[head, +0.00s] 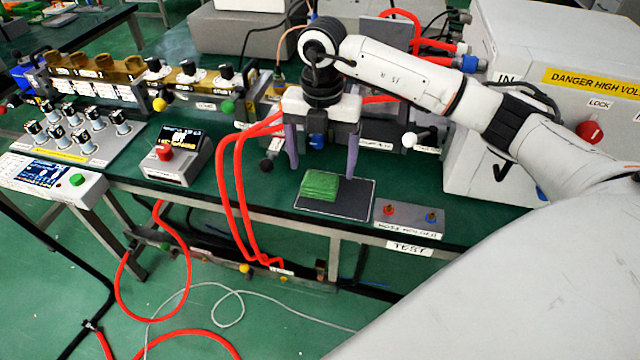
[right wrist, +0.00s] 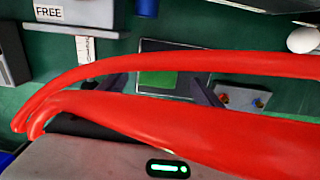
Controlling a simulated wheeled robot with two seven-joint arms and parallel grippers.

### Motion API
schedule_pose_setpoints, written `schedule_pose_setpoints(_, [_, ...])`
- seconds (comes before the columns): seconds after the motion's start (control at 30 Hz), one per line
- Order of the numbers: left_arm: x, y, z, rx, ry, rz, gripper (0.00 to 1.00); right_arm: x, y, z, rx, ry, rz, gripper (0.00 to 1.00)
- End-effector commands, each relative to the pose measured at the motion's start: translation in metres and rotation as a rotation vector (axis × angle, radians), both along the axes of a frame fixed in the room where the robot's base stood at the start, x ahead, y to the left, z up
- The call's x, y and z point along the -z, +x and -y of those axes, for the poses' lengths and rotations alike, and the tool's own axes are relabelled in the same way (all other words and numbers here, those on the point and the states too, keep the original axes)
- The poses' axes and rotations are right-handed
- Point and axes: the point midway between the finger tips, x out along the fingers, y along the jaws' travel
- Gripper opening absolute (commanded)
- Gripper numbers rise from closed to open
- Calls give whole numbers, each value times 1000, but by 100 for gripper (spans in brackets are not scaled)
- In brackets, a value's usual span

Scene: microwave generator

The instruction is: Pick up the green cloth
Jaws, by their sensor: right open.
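The green cloth (head: 320,186) lies folded in a flat square on a dark mat (head: 358,205) near the table's front edge. In the right wrist view the cloth (right wrist: 158,80) shows between the fingers, partly cut off below by a red hose. My right gripper (head: 322,172) is open and empty, fingers pointing down, above the mat and cloth. In the right wrist view the right gripper (right wrist: 160,92) has its fingers apart on either side of the cloth, with red hoses crossing in front of them. My left gripper is not in view.
Red hoses (head: 237,190) loop beside my right gripper and over the table's front edge. A hose holder box (head: 408,219) stands right of the mat. A small display box with a red knob (head: 178,155) stands left. A high-voltage cabinet (head: 560,60) stands at the right.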

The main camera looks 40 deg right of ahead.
Motion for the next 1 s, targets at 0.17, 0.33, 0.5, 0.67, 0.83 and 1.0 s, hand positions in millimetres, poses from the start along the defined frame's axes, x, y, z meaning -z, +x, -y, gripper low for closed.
schedule_pose_setpoints(0.17, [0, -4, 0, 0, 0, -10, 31, 24, -2, -4, -2, 0, -6, 80])
schedule_pose_setpoints(0.33, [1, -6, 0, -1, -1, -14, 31, 46, -2, -5, -2, 2, -3, 80])
schedule_pose_setpoints(0.5, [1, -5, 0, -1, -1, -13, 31, 51, -1, -5, -3, 1, -1, 80])
schedule_pose_setpoints(0.67, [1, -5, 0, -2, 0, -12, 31, 51, -1, -5, -3, 1, 0, 75])
schedule_pose_setpoints(0.83, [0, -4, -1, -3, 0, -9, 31, 51, -1, -5, -3, 2, -1, 47])
schedule_pose_setpoints(1.0, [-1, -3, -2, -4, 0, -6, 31, 51, -1, -5, -3, 2, -1, 37])
